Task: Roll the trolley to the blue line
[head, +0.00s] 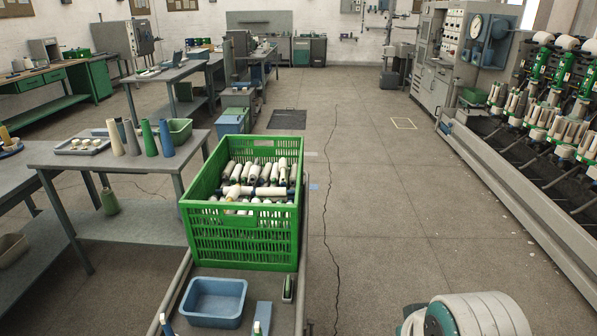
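The trolley (257,287) stands in the lower middle, a grey frame with a raised rail along its left side. A green slatted crate (240,247) full of yarn bobbins sits on it. A blue tray (213,302) and a small blue block lie on its near end. The trolley's wheels and lower part are hidden. A short pale-blue mark (313,187) shows on the floor just right of the crate; I cannot tell whether it is part of the blue line, as the crate may hide more. A rounded part of my arm shows at bottom right; my gripper is not in view.
A worktable (110,160) with cones stands close on the trolley's left. A long winder machine (540,220) runs along the right. Blue and green bins (229,124) stand beyond the crate. A dark floor grate (287,120) lies farther on. The cracked aisle floor to the right is clear.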

